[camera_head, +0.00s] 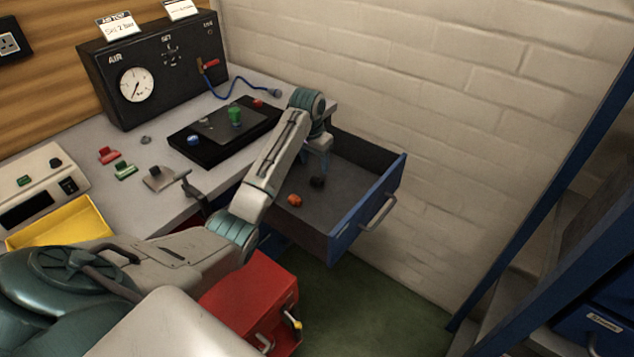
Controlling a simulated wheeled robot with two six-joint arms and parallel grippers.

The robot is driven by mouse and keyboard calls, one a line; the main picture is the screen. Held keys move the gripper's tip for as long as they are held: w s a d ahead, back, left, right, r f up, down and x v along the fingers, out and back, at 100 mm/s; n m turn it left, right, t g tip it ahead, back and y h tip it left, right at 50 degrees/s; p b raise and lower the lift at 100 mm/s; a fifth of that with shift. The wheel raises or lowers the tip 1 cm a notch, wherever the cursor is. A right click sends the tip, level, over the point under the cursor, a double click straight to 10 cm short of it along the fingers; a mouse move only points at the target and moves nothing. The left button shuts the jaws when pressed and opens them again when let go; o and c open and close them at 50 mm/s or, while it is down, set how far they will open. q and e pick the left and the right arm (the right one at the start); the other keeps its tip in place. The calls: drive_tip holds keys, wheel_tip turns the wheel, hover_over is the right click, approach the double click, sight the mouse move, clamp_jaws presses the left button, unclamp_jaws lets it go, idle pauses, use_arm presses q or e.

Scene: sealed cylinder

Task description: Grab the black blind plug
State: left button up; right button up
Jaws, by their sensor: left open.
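The black blind plug (318,182) is a small dark knob inside the open blue drawer (386,184), near its back left part. An orange plug (295,200) lies on the drawer floor nearer to me and a little left of it. My left arm reaches over the bench edge to the drawer. My left gripper (322,162) is open and points down just above the black plug, with its fingers partly hidden by the wrist. Whether it touches the plug cannot be told. My right gripper is out of view.
The bench (110,180) left of the drawer holds a black AIR panel box (150,75), a black fixture (195,150) with a green part, several small clamps and a yellow tray (65,225). A brick wall rises behind the drawer. A red cabinet (250,295) stands below.

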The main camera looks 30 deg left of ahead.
sight(317, 178)
use_arm(q)
drive_tip(key=f, duration=0.3)
drive_tip(key=w+f+p, duration=0.1)
drive_tip(key=f, duration=0.2)
drive_tip(key=shift+w+f, duration=0.15)
drive_tip(key=shift+f, duration=0.2)
drive_tip(key=c, duration=1.1)
